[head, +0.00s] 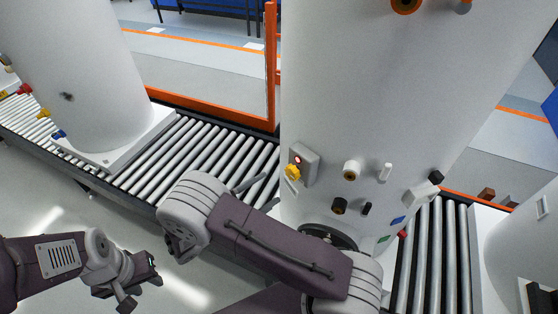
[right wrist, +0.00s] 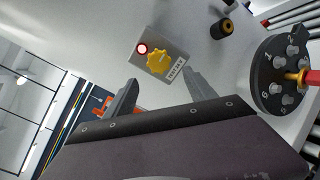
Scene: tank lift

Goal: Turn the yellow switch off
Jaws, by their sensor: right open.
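The yellow switch (head: 292,172) is a lobed knob on a grey box on the front of the large white middle tank (head: 400,80). In the right wrist view the yellow knob (right wrist: 158,63) sits beside a lit red lamp (right wrist: 142,48) and a label with small print. My right gripper (right wrist: 162,92) is open and empty, its fingers pointing toward the switch box and apart from it. In the head view my right wrist partly hides this gripper. My left gripper (head: 142,286) is open and empty at the lower left, away from the tanks.
The tank stands on a roller conveyor (head: 220,150). Several fittings project beside the switch, including a brown-ended stub (head: 352,170). In the right wrist view a dark round flange (right wrist: 280,75) is at the right. Another white tank (head: 70,70) stands at the left. An orange frame (head: 270,70) is behind.

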